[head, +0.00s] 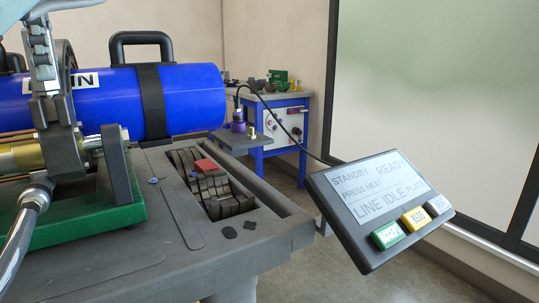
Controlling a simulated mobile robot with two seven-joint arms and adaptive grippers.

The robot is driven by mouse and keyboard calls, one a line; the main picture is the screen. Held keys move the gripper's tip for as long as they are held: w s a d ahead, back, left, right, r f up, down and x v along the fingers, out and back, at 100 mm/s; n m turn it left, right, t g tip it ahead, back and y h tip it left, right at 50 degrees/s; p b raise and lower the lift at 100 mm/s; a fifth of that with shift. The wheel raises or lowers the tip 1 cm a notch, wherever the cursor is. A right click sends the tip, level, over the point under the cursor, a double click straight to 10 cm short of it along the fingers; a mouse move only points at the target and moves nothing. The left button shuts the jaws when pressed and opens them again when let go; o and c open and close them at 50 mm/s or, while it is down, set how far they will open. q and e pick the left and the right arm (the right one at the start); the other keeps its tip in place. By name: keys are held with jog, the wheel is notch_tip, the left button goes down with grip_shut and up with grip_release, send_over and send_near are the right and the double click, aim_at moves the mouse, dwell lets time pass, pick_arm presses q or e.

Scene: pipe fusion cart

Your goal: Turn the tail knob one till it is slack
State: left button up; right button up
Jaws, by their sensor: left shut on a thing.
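My left gripper (45,82) reaches down from the upper left corner beside a dark clamp ring (68,98). The ring stands around the near end of the blue pipe (196,97). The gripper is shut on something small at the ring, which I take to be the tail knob. Its fingers and the frame edge hide most of it, so I cannot tell how tight the knob is. My right gripper is not in view.
A tilted display panel (376,198) with green, yellow and grey buttons stands at the right. The cart top (160,262) has a recessed tray (222,192) with dark blocks and a red piece. A blue workbench (287,104) stands behind. Floor is clear beyond the cart.

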pick_arm(q)
jog(key=shift+w+n, duration=0.1)
jog(key=shift+n, duration=1.8)
jog(key=shift+c, duration=0.2)
jog(key=o, duration=2.3)
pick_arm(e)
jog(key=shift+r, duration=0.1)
